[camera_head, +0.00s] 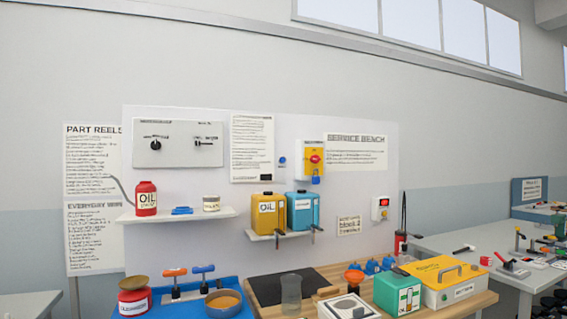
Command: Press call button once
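No thing in the camera_head view carries a readable call button label. A small blue round button or knob (282,161) is on the wall panel, left of a yellow switch box with a red knob (314,158). A small white box (380,209) with a red part on its face is mounted lower on the right of the panel. I cannot tell which of these is the call button. Neither of my grippers is in view.
Wall shelves hold a red oil can (146,199), a yellow oil can (268,215) and a blue can (300,211). The wooden bench (462,306) below is crowded with a glass jar (291,293), a green box (398,292) and a yellow case (440,282). Another table stands right.

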